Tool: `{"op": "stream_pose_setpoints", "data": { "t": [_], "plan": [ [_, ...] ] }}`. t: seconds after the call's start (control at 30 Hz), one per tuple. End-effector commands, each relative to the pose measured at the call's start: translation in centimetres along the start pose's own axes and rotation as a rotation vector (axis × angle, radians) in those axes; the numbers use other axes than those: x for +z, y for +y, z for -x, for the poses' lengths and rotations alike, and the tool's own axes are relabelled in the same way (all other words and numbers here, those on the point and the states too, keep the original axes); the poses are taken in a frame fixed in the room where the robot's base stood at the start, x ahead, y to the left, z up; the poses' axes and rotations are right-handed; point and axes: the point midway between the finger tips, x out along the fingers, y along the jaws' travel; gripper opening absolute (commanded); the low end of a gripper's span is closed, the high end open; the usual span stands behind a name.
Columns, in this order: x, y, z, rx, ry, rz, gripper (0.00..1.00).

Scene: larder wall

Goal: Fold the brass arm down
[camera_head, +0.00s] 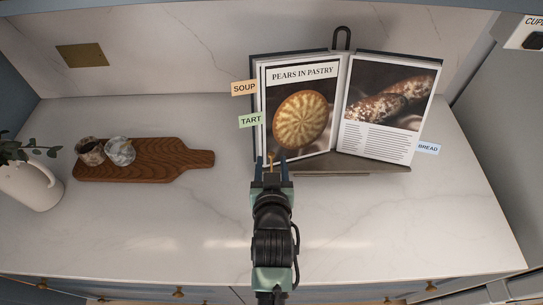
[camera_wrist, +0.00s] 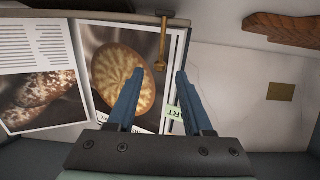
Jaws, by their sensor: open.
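An open cookbook (camera_head: 300,110) rests on a dark stand (camera_head: 345,168), its left page showing a pastry under "PEARS IN PASTRY". The brass arm (camera_wrist: 162,42) is a thin bar at the stand's front ledge, standing up over the edge of the pastry page. It shows small in the head view (camera_head: 271,156), partly hidden by my gripper. My gripper (camera_head: 271,161) is open in front of the left page. In the wrist view its blue fingers (camera_wrist: 160,76) lie either side of the line of the brass arm's end, with a gap; contact is not visible.
A white jug with leaves (camera_head: 35,186) stands at the far left. Tabs stick out from the book, including a green TART tab (camera_head: 250,120). The counter before the board is clear.

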Motion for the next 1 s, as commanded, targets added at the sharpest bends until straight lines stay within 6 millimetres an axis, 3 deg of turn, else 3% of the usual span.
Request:
{"op": "stream_pose_setpoints", "data": {
  "t": [0.23, 0.57, 0.87, 1.0],
  "plan": [
    [-0.1, 0.0, -1.9, 0.001, 0.001, 0.001, 0.51],
    [0.0, 0.0, -2.2, 0.000, 0.000, 0.000, 0.51],
    [0.0, 0.0, -2.2, 0.000, 0.000, 0.000, 0.01],
    [0.0, 0.0, -2.2, 0.000, 0.000, 0.000, 0.00]
  ]
}}
